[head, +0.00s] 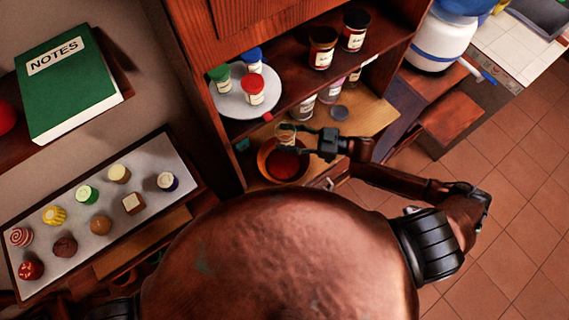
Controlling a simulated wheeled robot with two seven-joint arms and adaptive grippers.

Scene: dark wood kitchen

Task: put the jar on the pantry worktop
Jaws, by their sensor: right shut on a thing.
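My right gripper (299,136) reaches in from the right at the pantry cabinet. It is shut on a small glass jar (286,133), partly hidden by the fingers. The jar appears over or beside the far rim of a brown bowl with dark red contents (285,166); I cannot tell whether they touch. The light wood pantry worktop (372,117) extends to the right of the bowl, under the shelf. My left gripper is not in view.
Several jars (304,107) and a round grey-blue lid-like thing (340,113) stand at the worktop's back. The shelf above holds dark jars (322,47) and a plate (229,104) with coloured-lid jars. A sweets tray (150,151) and green notebook (68,85) are left.

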